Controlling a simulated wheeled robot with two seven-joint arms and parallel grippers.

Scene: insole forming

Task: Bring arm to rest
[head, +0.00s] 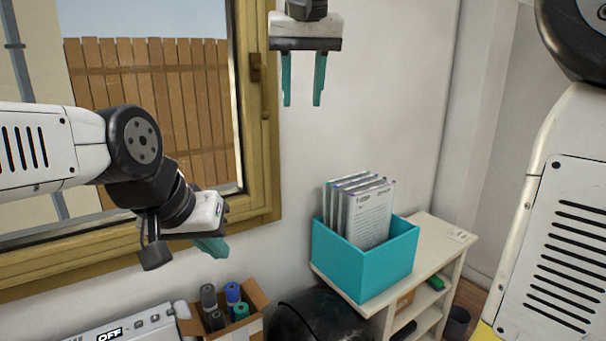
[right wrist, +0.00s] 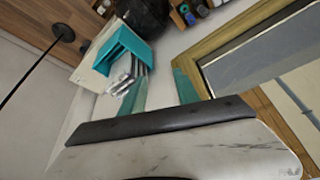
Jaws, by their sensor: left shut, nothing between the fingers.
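My left gripper (head: 210,247) hangs at the end of the white and black arm at left in the head view, in front of the window's lower right corner. Its teal fingers are together with nothing seen between them. My right gripper (head: 302,95) is at the top middle of the head view, fingers pointing down before the pale wall. Its two teal fingers are clearly apart and the gap is empty. The right wrist view also shows these fingers (right wrist: 160,92) spread. Both grippers are in the air, apart from the objects below.
A teal bin (head: 365,262) with several folders stands on a cream shelf (head: 445,238). At the bottom, a cardboard box (head: 259,299) holds several rolls or bottles beside a white machine (head: 135,327) marked OFF. A black rounded object (head: 318,318) is left of the shelf. The window frame (head: 263,180) is behind.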

